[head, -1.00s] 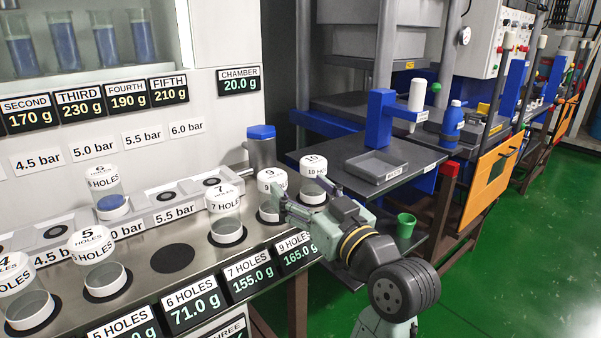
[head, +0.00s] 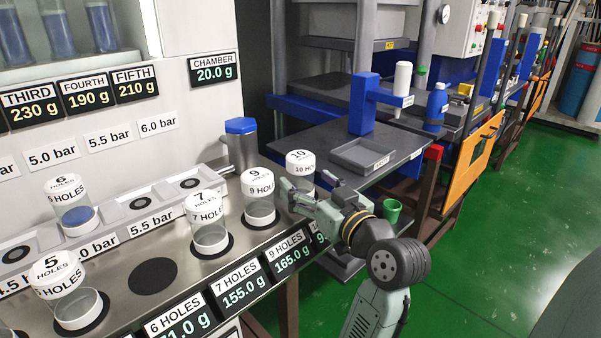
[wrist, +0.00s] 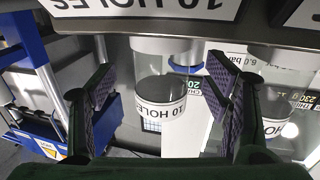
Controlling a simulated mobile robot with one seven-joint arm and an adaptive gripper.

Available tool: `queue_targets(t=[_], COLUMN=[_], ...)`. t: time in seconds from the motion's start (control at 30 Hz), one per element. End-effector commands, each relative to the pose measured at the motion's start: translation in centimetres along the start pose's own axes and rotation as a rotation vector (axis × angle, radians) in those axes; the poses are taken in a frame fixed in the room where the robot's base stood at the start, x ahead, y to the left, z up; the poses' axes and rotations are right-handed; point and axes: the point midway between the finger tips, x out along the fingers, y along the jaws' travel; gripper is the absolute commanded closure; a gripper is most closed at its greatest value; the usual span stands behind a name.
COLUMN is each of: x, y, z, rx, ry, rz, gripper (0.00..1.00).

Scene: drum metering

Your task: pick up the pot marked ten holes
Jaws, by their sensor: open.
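The pot marked ten holes (head: 300,162) stands upright at the right end of the metal counter, a clear cylinder with a white labelled cap. In the head view my gripper (head: 307,186) is in front of it and hides its lower part. In the wrist view the pot (wrist: 161,98) appears upside down, lined up between my two open fingers (wrist: 162,108), with a gap on each side. I cannot tell how deep it is between them. My gripper holds nothing.
The pot marked nine holes (head: 258,195) stands close on the left, with the seven-holes pot (head: 209,222) beyond it. Label plates (head: 288,254) line the counter's front edge. A blue-capped cylinder (head: 241,145) is behind. A dark table with a grey tray (head: 364,158) stands to the right.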

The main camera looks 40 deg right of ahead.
Motion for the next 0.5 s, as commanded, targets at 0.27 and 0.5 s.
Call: queue_targets(t=[0.27,0.5], x=[3.0,3.1], y=[-0.2,-0.1], z=[0.1,0.2], rx=[0.000,0.000], ry=[0.001,0.001], rz=[0.000,0.001], gripper=[0.30,0.31])
